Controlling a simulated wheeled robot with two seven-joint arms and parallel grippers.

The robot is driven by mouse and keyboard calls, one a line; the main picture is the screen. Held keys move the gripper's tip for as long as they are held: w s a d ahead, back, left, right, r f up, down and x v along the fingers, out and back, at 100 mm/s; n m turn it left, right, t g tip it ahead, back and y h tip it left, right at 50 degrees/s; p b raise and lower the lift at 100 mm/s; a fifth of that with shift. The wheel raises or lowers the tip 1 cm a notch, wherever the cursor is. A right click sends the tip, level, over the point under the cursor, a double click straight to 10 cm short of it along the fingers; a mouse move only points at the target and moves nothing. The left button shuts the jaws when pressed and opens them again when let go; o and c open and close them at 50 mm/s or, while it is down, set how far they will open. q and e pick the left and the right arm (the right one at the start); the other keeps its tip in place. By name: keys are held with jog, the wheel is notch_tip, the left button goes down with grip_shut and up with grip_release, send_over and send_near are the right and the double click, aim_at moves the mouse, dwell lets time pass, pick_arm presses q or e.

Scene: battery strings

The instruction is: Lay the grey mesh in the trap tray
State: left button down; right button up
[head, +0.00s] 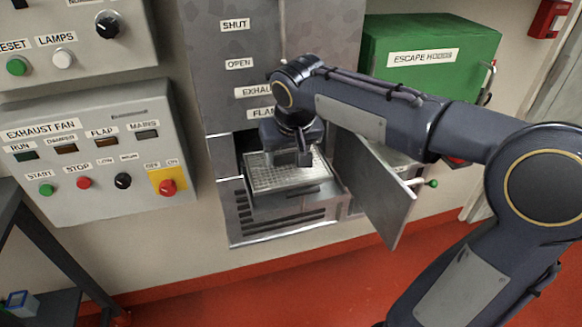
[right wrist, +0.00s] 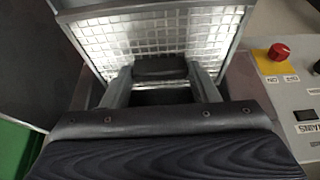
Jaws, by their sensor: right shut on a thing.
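The grey mesh (head: 275,176) is a pale, flat grid. It shows within the outline of the trap tray (head: 292,200), which juts from the low opening of the grey cabinet. My right gripper (head: 304,160) is over the mesh, pointing down. In the right wrist view the mesh (right wrist: 140,40) spreads just beyond the fingers, with a grey rim around it. The right gripper (right wrist: 162,82) is shut on a dark grip (right wrist: 160,67) at the mesh. Whether the mesh rests fully on the tray floor is hard to tell. My left gripper is out of view.
An open flap door (head: 375,185) hangs right of the tray, close under my right arm. A grey control panel (head: 95,150) with knobs is at left. A green escape-hoods box (head: 430,60) is at upper right. The red floor (head: 220,295) in front looks clear.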

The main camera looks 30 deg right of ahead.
aim_at(292, 162)
jog(key=f, duration=0.2)
jog(key=d+f, duration=0.1)
jog(key=shift+w+d+f+b, duration=0.1)
jog(key=shift+f+b, duration=0.2)
jog(key=shift+f, duration=0.4)
jog(key=shift+f, duration=0.2)
jog(key=o, duration=1.3)
